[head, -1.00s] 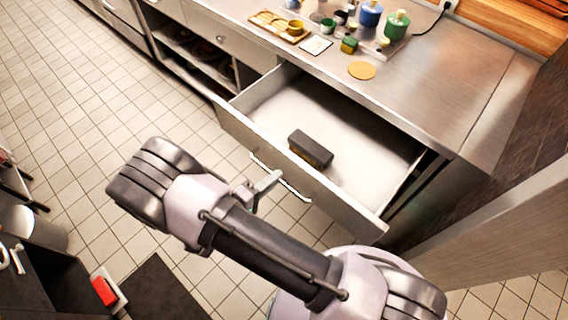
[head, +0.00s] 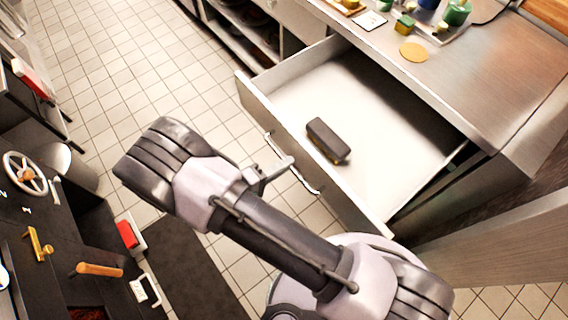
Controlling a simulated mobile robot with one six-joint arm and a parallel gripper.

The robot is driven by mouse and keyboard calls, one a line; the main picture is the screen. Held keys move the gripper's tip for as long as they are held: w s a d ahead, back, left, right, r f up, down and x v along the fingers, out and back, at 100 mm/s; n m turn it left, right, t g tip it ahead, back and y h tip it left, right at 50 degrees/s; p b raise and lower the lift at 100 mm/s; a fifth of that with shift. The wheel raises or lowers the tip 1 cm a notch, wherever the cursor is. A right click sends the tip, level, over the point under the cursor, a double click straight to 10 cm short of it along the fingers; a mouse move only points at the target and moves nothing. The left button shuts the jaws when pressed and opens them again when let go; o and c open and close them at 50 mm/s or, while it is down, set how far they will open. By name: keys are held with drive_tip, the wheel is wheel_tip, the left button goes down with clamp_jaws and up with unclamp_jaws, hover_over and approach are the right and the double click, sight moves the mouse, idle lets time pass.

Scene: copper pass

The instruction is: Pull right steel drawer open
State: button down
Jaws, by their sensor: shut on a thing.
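The right steel drawer (head: 290,92) stands pulled well out from under the steel counter. Its inside is white and a dark grey block (head: 328,140) lies in it. The curved bar handle (head: 306,184) runs along the drawer's front face. My gripper (head: 284,164) is at the handle, shut on it. The arm links hide part of the gripper, and the exact contact on the bar is small in view.
The steel counter (head: 470,90) holds a round tan disc (head: 413,52), a small green-and-yellow block (head: 404,25) and bottles (head: 457,12). Open shelves (head: 245,35) are left of the drawer. A dark worktop with tools (head: 60,240) stands at lower left.

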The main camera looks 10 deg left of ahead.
drive_tip(key=c, duration=1.5)
unclamp_jaws()
drive_tip(key=p+v, duration=0.3)
drive_tip(key=v, duration=1.4)
drive_tip(key=shift+s+a+p, duration=0.2)
drive_tip(key=shift+p, duration=0.2)
